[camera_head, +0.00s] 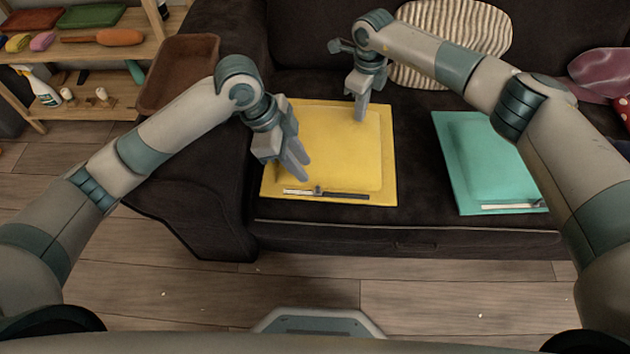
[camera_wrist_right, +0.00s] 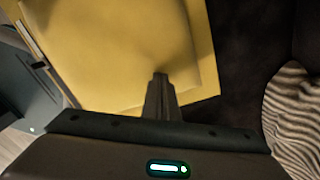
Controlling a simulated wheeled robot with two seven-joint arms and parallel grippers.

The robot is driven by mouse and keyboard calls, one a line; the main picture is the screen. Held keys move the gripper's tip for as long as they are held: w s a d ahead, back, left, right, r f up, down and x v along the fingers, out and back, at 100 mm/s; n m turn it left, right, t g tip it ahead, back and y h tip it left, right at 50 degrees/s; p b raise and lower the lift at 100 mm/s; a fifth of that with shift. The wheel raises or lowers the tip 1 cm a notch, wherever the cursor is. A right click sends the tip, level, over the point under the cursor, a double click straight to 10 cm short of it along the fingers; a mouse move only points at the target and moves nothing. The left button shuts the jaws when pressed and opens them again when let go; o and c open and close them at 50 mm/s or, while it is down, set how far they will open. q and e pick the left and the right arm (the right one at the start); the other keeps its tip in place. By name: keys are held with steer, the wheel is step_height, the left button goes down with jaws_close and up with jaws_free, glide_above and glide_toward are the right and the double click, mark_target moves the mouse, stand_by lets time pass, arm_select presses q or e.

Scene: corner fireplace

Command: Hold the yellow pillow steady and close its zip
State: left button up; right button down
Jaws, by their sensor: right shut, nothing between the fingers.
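The yellow pillow (camera_head: 345,150) lies flat on the dark sofa seat. Its zip (camera_head: 345,195) runs along the front edge, pale on the left and dark on the right. The small slider (camera_head: 318,190) stands between these parts; it also shows at the left of the right wrist view (camera_wrist_right: 41,65). My left gripper (camera_head: 305,171) is open and empty over the pillow's front left part, just behind and left of the slider. My right gripper (camera_head: 360,115) is shut with nothing in it, pointing down at the pillow's back part. Whether its tips touch the cloth I cannot tell.
A teal pillow (camera_head: 485,160) with its own zip lies to the right on the sofa seat (camera_head: 415,180). A striped cushion (camera_head: 450,45) leans at the back. A brown tray (camera_head: 180,70) sits on the left armrest. A wooden shelf (camera_head: 100,52) stands at the far left.

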mark_target(318, 187)
arm_select(q)
steer(key=x, duration=0.8)
steer(key=shift+d+f, duration=0.15)
steer(key=shift+f, duration=0.1)
jaws_close()
stand_by(1.1)
